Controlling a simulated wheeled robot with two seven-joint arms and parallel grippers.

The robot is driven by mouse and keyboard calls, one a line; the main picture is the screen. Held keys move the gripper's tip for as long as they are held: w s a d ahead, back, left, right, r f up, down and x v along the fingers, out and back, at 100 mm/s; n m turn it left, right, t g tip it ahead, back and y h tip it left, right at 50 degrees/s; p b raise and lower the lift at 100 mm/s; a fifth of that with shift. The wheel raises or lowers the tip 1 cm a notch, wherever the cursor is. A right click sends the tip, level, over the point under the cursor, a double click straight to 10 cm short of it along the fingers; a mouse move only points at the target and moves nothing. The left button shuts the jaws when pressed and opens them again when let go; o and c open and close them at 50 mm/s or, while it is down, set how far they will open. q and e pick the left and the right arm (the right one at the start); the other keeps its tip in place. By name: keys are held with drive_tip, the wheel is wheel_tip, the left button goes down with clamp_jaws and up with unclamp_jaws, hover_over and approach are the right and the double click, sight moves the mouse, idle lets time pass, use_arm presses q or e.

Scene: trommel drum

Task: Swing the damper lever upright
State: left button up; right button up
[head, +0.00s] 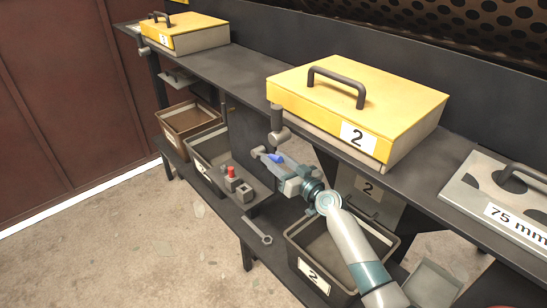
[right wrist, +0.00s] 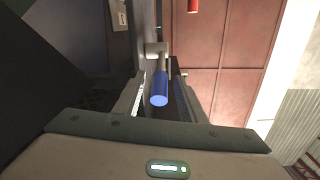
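A gap shows beside the grip in the right wrist view, so the fingers look open. My left gripper is out of view.
Yellow box 2 (head: 352,98) overhangs the lever on the dark shelf. A red button (head: 231,171) and a grey square block (head: 244,192) stand on a ledge close by. A wrench (head: 257,232) and bins (head: 301,242) lie lower. Open floor is at left.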

drive_tip(key=shift+w+a, duration=0.3)
drive_tip(key=shift+w, duration=0.2)
clamp_jaws()
drive_tip(key=shift+r+p, duration=0.3)
drive_tip(key=shift+p, duration=0.3)
drive_tip(key=r+g+p, duration=0.1)
drive_tip(key=p, duration=0.3)
drive_tip(key=w+r+g+h+p, duration=0.1)
drive_tip(key=p, duration=0.4)
drive_tip(key=a+r+g+h+p, duration=0.1)
drive_tip(key=p, duration=0.3)
drive_tip(key=shift+w+a+r+p, duration=0.1)
drive_tip(key=shift+w+p, duration=0.15)
drive_tip(key=shift+p, duration=0.15)
drive_tip(key=shift+w+a+g, duration=0.15)
drive_tip(key=shift+g, duration=0.25)
drive_tip(key=shift+w+a+g+h, duration=0.1)
drive_tip(key=shift+w+g+h, duration=0.1)
drive_tip(key=shift+g+h, duration=0.25)
